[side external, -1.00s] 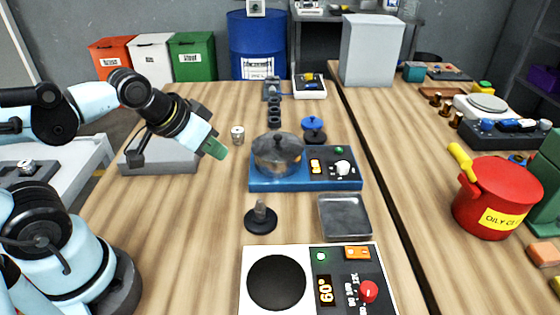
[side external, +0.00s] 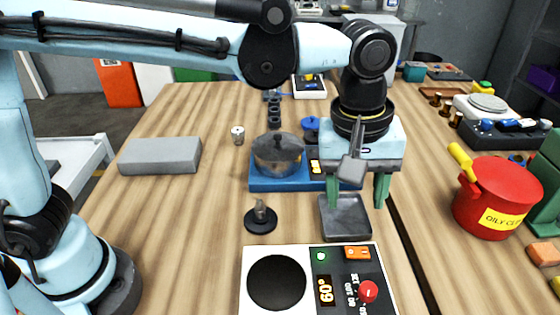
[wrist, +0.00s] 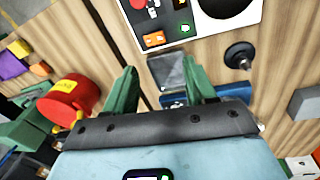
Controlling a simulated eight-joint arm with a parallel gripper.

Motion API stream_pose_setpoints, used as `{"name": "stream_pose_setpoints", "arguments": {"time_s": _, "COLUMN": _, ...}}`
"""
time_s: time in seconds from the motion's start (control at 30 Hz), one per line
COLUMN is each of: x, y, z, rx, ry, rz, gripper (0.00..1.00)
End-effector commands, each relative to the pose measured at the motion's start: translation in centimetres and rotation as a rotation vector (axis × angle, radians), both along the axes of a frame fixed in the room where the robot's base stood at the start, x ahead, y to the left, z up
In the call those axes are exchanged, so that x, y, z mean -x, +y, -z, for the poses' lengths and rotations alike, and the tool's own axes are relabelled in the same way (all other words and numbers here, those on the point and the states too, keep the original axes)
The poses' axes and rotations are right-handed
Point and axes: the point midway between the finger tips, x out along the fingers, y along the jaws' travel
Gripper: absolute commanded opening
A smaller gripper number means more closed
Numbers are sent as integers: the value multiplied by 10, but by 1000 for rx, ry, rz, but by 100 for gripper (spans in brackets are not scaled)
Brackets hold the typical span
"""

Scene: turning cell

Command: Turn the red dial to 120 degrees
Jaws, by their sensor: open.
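The red dial (side external: 369,291) is a round knob on the black panel of the white hot-plate unit (side external: 248,262) at the front of the table. The unit's display (side external: 326,290) reads 60°. My gripper (side external: 357,200) is open and empty, pointing down above the grey metal tray (side external: 345,218), behind and above the dial. Its green fingers also show in the wrist view (wrist: 160,85), apart from the dial.
An orange switch (side external: 357,252) and a green button (side external: 321,256) share the panel. A black stand with a small knob (side external: 260,218) sits behind the hot plate. A pot (side external: 278,155) is on a blue unit behind my gripper. A red oily-waste can (side external: 497,200) stands right.

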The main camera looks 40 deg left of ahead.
Motion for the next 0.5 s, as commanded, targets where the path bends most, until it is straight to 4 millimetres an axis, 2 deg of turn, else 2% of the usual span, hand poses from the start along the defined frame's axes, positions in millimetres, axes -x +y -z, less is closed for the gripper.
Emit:
{"name": "stream_pose_setpoints", "arguments": {"time_s": 0.03, "x": 4, "y": -21, "z": 4, "rx": -11, "ry": 25, "rz": -24, "gripper": 55}}
{"name": "stream_pose_setpoints", "arguments": {"time_s": 0.1, "x": 10, "y": -40, "z": 9, "rx": -29, "ry": 54, "rz": -68, "gripper": 55}}
{"name": "stream_pose_setpoints", "arguments": {"time_s": 0.2, "x": 18, "y": -59, "z": 14, "rx": -50, "ry": 81, "rz": -117, "gripper": 55}}
{"name": "stream_pose_setpoints", "arguments": {"time_s": 0.33, "x": 23, "y": -70, "z": 19, "rx": -64, "ry": 96, "rz": -149, "gripper": 55}}
{"name": "stream_pose_setpoints", "arguments": {"time_s": 0.5, "x": 23, "y": -71, "z": 30, "rx": -66, "ry": 98, "rz": -156, "gripper": 55}}
